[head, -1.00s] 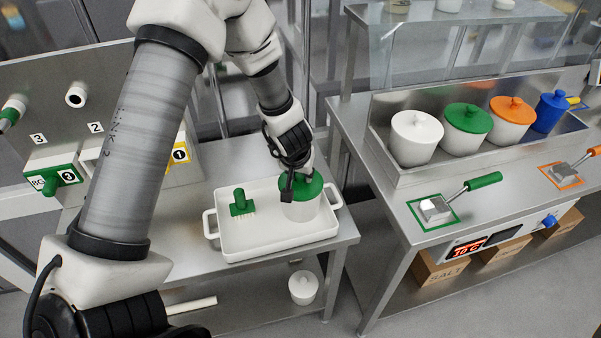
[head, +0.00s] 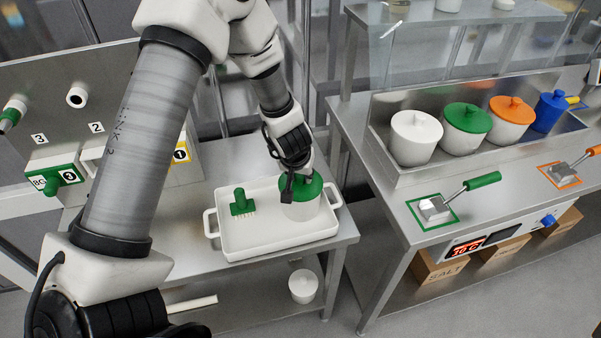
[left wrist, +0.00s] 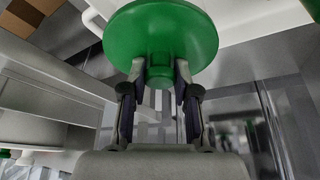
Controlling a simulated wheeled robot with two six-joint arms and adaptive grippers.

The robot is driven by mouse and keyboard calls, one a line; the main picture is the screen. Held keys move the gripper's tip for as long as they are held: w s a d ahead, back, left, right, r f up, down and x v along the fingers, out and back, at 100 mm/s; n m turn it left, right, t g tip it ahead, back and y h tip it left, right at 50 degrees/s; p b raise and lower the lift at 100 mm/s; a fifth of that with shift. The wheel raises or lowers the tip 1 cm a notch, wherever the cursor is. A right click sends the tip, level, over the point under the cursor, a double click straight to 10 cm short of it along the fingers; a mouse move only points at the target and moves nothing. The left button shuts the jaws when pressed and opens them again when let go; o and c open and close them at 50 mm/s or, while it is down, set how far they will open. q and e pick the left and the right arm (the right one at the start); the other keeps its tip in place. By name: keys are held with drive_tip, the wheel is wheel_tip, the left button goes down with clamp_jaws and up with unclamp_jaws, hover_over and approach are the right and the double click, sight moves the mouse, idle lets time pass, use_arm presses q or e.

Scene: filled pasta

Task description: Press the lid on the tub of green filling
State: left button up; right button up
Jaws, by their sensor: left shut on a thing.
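A white tub (head: 300,211) stands at the right end of the white tray (head: 262,246). A green lid (head: 312,189) sits on top of the tub; my gripper hides part of its rim, so I cannot tell whether it is fully seated. My left gripper (head: 291,188) is over the lid. In the left wrist view the fingers (left wrist: 160,88) are shut on the knob of the green lid (left wrist: 160,35). My right gripper is not in view.
A green-handled brush (head: 240,203) stands in the tray, left of the tub. On the right counter are a white pot (head: 415,140), a green-lidded pot (head: 466,128), an orange-lidded pot (head: 511,122) and a blue one (head: 550,112). A white pot (head: 303,287) is on the lower shelf.

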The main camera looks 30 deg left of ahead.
use_arm(q)
drive_tip(key=o, duration=1.5)
drive_tip(key=shift+c, duration=0.2)
drive_tip(key=shift+r, duration=0.1)
wheel_tip(320, 180, up, 7)
drive_tip(key=p, duration=0.8)
clamp_jaws()
